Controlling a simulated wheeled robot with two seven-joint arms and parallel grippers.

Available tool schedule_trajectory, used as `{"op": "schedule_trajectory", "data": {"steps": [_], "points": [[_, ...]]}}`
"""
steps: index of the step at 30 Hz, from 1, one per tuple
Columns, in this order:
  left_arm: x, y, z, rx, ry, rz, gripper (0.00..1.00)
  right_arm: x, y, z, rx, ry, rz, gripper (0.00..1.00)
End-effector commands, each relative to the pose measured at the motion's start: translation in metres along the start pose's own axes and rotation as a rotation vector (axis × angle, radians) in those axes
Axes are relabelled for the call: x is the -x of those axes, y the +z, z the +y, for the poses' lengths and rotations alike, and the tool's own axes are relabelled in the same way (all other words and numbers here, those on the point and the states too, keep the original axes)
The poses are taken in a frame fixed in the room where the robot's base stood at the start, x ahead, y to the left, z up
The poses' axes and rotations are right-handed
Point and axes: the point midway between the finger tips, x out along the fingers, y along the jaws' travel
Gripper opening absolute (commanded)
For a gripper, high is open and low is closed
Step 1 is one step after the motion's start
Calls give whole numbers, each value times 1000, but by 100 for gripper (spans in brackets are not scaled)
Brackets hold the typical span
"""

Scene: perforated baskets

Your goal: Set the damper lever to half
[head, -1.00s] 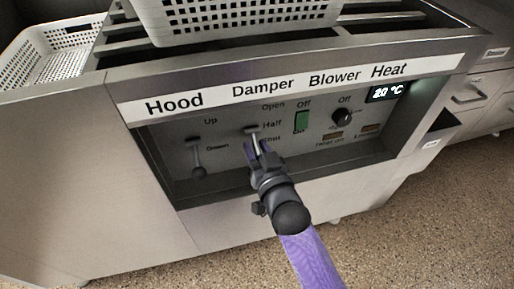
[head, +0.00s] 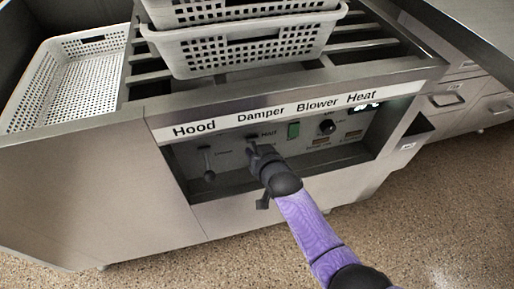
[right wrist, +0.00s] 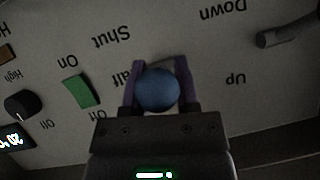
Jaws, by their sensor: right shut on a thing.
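The damper lever's round knob (right wrist: 157,91) shows blue-grey in the right wrist view, between the two purple fingers of my right gripper (right wrist: 158,78). The gripper is shut on it. In that view the labels are upside down; the knob and a finger partly cover the word Half (right wrist: 128,80), and Shut (right wrist: 110,36) reads clear above it. In the head view my right gripper (head: 254,153) reaches into the recessed control panel (head: 232,163) below the Damper label and hides most of the lever. My left gripper is out of view.
The hood lever (head: 209,165) is left of the gripper. A green switch (head: 293,130) and a black blower knob (head: 327,127) are to its right. White perforated baskets (head: 240,49) stand on the rails above, another (head: 75,82) at left. The panel recess has a raised rim.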

Motion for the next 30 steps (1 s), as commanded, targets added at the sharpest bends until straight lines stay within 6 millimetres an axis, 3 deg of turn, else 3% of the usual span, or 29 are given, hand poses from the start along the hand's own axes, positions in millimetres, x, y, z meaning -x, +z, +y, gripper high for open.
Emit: {"op": "schedule_trajectory", "data": {"steps": [16, 17, 21, 30], "points": [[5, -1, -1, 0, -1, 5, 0, 0, 2, 0, -5, 5, -39, 0], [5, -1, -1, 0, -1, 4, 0, 0, 2, 0, -5, 5, -39, 40], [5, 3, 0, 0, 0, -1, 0, 0, 1, 0, -5, 5, -36, 70], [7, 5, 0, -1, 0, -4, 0, 2, -1, 0, -4, 5, -33, 72]]}}
